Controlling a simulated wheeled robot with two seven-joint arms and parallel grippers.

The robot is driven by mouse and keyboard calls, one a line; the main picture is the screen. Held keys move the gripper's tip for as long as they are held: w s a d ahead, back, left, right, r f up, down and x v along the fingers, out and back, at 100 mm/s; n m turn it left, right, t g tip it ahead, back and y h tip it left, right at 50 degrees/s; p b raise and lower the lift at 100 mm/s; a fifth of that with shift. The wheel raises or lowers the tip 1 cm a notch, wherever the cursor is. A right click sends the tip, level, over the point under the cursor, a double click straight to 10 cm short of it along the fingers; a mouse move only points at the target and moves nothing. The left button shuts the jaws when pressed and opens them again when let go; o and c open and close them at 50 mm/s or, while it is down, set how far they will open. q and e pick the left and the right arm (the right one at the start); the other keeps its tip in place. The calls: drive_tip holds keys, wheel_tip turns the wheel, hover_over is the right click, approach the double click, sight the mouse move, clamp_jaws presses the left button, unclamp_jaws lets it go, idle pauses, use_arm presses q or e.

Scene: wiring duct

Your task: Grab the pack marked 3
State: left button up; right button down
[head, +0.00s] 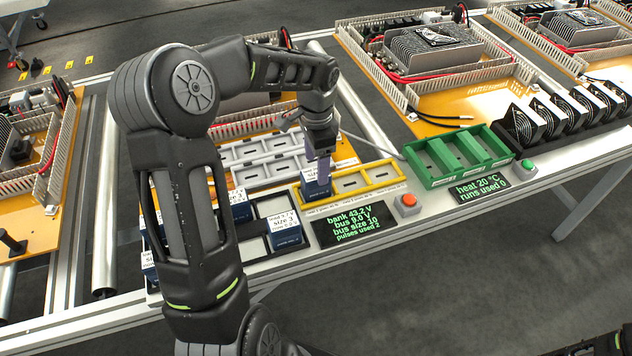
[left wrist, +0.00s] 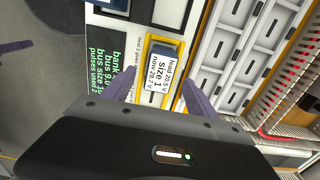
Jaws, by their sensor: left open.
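My left gripper (head: 320,150) is open and points down over the yellow tray (head: 372,181). A dark blue pack (head: 317,188) with a white label stands in that tray's left slot, just below the fingers. In the left wrist view this pack (left wrist: 163,72) reads "size 1" and shows between the two purple fingers (left wrist: 160,92); I cannot tell whether they touch it.
A grey slotted tray (head: 268,160) lies behind. A display (head: 352,223), red button (head: 408,201), green tray (head: 455,158) and green button (head: 527,167) line the front edge.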

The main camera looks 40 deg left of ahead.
sight(316, 173)
use_arm(q)
drive_tip(key=shift+f, duration=0.35)
drive_tip(key=shift+f, duration=0.1)
wheel_tip(316, 173, down, 5)
drive_tip(key=shift+p, duration=0.65)
clamp_jaws()
idle(0.7)
